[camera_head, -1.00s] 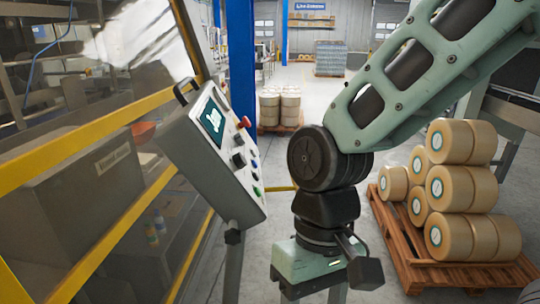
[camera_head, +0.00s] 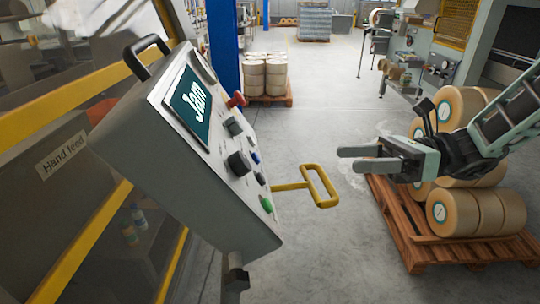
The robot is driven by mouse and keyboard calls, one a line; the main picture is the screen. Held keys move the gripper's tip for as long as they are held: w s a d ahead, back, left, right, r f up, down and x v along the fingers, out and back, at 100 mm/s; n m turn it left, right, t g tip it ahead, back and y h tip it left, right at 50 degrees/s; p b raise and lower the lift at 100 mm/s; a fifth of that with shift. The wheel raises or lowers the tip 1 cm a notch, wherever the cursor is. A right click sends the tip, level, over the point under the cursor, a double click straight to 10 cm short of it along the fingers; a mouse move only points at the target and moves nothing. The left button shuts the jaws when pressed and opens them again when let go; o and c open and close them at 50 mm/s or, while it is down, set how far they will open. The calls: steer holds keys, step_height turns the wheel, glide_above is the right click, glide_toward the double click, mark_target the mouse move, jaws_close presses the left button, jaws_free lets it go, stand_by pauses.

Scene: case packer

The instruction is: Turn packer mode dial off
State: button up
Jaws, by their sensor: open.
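The packer's control panel (camera_head: 170,140) is a grey tilted box on a post, left of centre. Its screen (camera_head: 192,107) reads "Jam". Two black dials sit below the screen: a larger one (camera_head: 238,164) and a smaller one (camera_head: 234,126) above it. Their pointer positions and labels are too small to read, so I cannot tell which is the mode dial.
A yellow handle (camera_head: 318,186) stands out between the panel and my gripper. A pallet (camera_head: 425,245) with large tan rolls (camera_head: 450,215) is at the right. Yellow rails (camera_head: 60,103) frame the machine at left. Another loaded pallet (camera_head: 268,100) stands behind. The middle floor is clear.

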mark_target(248, 164)
steer(key=s+a+p, duration=0.1)
steer(key=a, duration=0.4)
steer(key=a+p, duration=0.2)
steer(key=a, duration=0.3)
steer(key=s+a+p, duration=0.1)
steer(key=a+p, duration=0.1)
steer(key=a, duration=0.3)
steer(key=shift+s+a+r, duration=0.15)
steer(key=shift+s+a, duration=0.05)
steer(key=shift+s, duration=0.15)
steer(key=shift+s+a+p, duration=0.1)
steer(key=shift+a+p, duration=0.3)
steer(key=shift+a, duration=0.3)
steer(key=shift+c, duration=0.4)
steer(key=c, duration=0.9)
